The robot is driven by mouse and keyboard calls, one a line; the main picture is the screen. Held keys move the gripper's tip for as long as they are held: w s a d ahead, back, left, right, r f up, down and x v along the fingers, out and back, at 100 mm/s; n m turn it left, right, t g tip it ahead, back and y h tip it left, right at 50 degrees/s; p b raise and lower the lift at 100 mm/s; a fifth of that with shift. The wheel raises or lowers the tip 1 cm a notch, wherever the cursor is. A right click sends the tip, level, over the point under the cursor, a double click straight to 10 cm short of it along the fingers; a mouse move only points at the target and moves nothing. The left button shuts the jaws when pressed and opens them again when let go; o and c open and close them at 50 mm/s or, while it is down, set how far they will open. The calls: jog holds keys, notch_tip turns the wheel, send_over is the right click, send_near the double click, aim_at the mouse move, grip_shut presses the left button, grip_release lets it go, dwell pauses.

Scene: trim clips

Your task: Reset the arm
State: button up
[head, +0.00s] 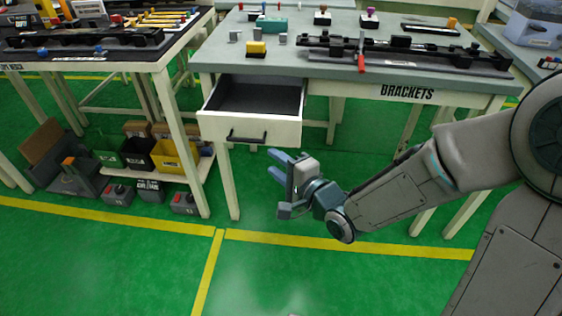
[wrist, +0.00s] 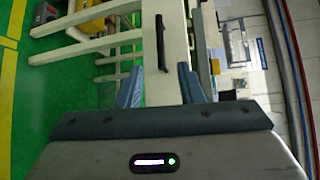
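My gripper (head: 279,165) is in front of the brackets table, below and to the right of the open drawer's front. Its two blue fingers are apart with nothing between them in the head view. In the wrist view my gripper (wrist: 160,88) also shows its fingers spread, with the cream drawer front (wrist: 174,40) and its dark handle (wrist: 162,42) beyond them. The drawer (head: 215,128) is pulled out, and its inside looks empty. My arm reaches in from the right of the head view.
The brackets table (head: 345,78) carries a black rail fixture (head: 405,50), a red-handled clamp (head: 361,56), a yellow block (head: 256,48) and small parts. Another workbench (head: 150,60) stands left, with bins (head: 175,155) on its low shelf. The green floor in front is clear.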

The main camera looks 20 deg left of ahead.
dwell(0.3)
jog(key=w+d+r+n+h+p, duration=0.2)
jog(key=d+r+h+p, duration=0.3)
jog(key=d, duration=0.5)
jog(key=w+d+r+n+h+p, duration=0.25)
jog(key=d+h+p, duration=0.35)
jog(key=d, duration=0.3)
jog(key=s+d+r+n+g+h+p, duration=0.3)
jog(key=s+d+r+g+p, duration=0.2)
jog(key=s+d+r+p, duration=0.4)
jog(key=s+d+r, duration=0.4)
jog(key=s+r, duration=0.1)
jog(key=s, duration=0.1)
jog(key=shift+r+g, duration=0.35)
jog(key=shift+g, duration=0.05)
